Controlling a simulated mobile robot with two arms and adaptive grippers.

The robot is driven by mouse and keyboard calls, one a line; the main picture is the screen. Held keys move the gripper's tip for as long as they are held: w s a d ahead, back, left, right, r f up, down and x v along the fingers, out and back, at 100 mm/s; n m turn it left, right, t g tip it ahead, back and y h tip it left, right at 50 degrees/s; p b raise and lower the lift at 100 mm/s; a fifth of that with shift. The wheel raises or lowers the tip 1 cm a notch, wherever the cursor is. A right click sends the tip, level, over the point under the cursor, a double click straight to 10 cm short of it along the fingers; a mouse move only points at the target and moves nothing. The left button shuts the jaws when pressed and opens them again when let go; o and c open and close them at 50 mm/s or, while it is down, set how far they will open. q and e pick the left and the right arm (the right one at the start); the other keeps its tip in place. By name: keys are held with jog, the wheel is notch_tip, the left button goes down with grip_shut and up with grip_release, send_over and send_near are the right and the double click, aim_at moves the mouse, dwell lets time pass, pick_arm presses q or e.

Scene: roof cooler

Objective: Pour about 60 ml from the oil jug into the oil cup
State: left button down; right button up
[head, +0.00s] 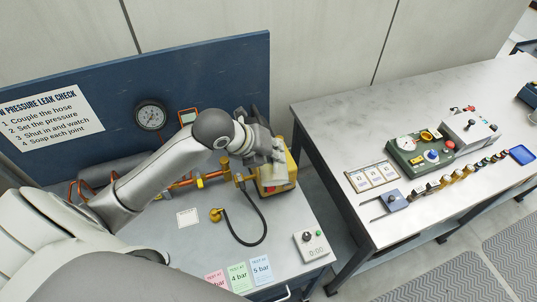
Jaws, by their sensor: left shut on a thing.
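My left gripper (276,158) is over the right end of the blue-backed bench (312,232). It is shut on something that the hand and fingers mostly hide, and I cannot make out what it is. A yellow body with red and black parts (277,187) shows right under and beside the fingers. I cannot tell whether it is held or only stands behind them. I cannot pick out the oil jug or the oil cup for certain. My right gripper is not in view.
Brass pipework (200,180), a black hose (264,228) and a white timer (312,245) are on the bench. A gauge (150,115) is on its blue back panel. Coloured cards (238,277) lie in front. A second table (340,125) at right bears a green gauge box (420,150) and several small parts.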

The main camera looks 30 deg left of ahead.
aim_at(277, 177)
pick_arm(q)
jog(key=shift+w+r, duration=0.1)
jog(key=shift+r, duration=0.05)
dwell(0.3)
jog(key=shift+f, duration=0.3)
jog(key=f+t+b, duration=0.1)
jog(key=b, duration=0.1)
jog(key=s+d+f+m+t+y+b, duration=0.1)
jog(key=b, duration=0.1)
jog(key=s+f+b, duration=0.1)
jog(key=f+b, duration=0.1)
jog(key=shift+s+d+t+y+b, duration=0.25)
jog(key=shift+d+t+y+b, duration=0.05)
jog(key=shift+d+t+b, duration=0.1)
jog(key=shift+r, duration=0.25)
jog(key=shift+w, duration=0.1)
jog(key=shift+s+f+m+t+b, duration=0.2)
jog(key=shift+f+m+t+b, duration=0.15)
jog(key=shift+f, duration=0.1)
jog(key=shift+s+d+f+t+y+b, duration=0.15)
jog(key=shift+f+t+y+b, duration=0.15)
jog(key=shift+b, duration=0.25)
